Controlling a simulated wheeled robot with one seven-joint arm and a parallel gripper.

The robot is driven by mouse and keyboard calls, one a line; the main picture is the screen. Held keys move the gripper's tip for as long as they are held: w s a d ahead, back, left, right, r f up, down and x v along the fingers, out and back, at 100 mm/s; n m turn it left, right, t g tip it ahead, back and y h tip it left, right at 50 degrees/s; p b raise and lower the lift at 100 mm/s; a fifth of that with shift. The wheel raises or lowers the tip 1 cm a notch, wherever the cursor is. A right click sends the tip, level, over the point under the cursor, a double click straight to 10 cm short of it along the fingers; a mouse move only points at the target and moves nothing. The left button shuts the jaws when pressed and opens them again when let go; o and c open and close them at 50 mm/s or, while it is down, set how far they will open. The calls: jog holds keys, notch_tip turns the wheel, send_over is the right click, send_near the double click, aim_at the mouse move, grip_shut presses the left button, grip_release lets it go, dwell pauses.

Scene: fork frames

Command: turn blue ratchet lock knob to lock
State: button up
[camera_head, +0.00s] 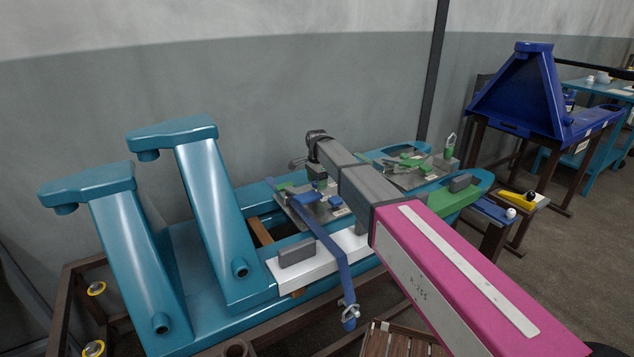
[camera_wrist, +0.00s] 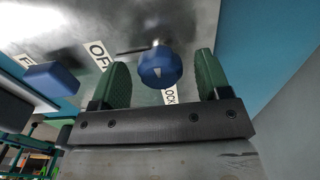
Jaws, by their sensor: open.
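The blue ratchet lock knob (camera_wrist: 160,68) stands on a short metal stem on a grey metal plate (camera_wrist: 140,25). My gripper (camera_wrist: 161,60) is open, with one green finger on each side of the knob and a visible gap on both sides. A white label reading "OF" (camera_wrist: 98,52) is left of the knob. Another label (camera_wrist: 169,96), partly hidden behind the knob, shows "OCK". In the head view my gripper (camera_head: 317,183) is over the plate on the teal fixture, and I cannot clearly tell the knob there.
A second blue handle (camera_wrist: 50,77) is left of my gripper in the wrist view. Another plate with green parts (camera_head: 410,170) lies to the right. Teal uprights (camera_head: 215,215) rise on the left.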

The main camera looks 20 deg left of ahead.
jog(key=c, duration=0.9)
jog(key=shift+n, duration=0.3)
jog(key=n, duration=0.3)
jog(key=shift+n, duration=0.4)
jog(key=n, duration=0.4)
jog(key=shift+n, duration=0.3)
jog(key=n, duration=0.4)
jog(key=shift+n, duration=2.5)
